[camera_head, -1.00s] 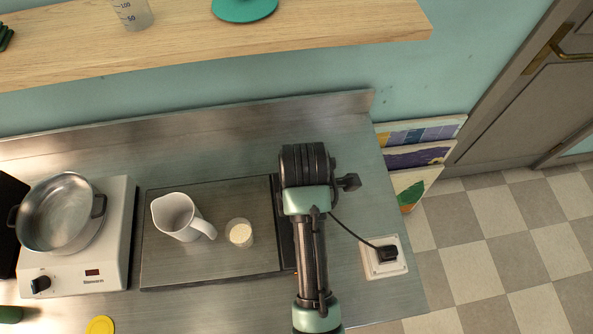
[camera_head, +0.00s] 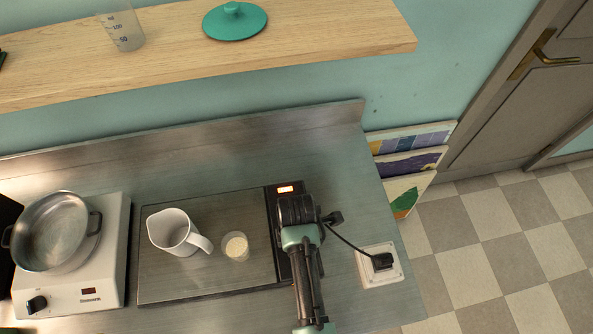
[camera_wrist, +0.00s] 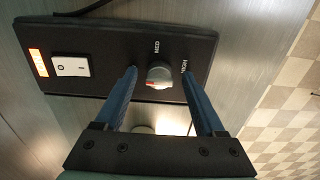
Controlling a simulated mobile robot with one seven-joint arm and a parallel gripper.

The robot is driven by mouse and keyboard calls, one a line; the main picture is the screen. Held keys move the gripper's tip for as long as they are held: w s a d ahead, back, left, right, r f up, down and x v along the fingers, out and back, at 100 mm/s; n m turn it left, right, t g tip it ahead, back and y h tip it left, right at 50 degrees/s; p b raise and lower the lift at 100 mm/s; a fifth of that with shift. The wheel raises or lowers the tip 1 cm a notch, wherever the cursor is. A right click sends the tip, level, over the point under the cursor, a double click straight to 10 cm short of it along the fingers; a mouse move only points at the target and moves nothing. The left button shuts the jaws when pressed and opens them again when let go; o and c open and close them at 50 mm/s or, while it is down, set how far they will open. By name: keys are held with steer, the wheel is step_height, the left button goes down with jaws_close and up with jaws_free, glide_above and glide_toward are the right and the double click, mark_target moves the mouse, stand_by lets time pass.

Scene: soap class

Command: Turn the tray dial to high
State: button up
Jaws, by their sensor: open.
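The tray's dial (camera_wrist: 159,74) is a small grey round knob with a red mark on the side nearest the wrist camera. It sits on the tray's dark control panel (camera_wrist: 115,60). One printed label lies just beyond the dial and another to its right, by the right finger; they seem to read MED and HIGH. My gripper (camera_wrist: 158,76) is open, one finger on each side of the dial, and I cannot tell whether they touch it. In the head view the tray (camera_head: 165,275) is a flat dark plate; my arm hides the dial and fingertips there.
The panel has a white rocker switch (camera_wrist: 72,67) and a lit orange display (camera_wrist: 38,63). A white jug (camera_head: 172,232) and a small cup (camera_head: 236,246) stand on the tray. A hotplate (camera_head: 70,290) with a pot (camera_head: 50,235) is left. A plug (camera_head: 382,261) is right.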

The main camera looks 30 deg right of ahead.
jaws_close()
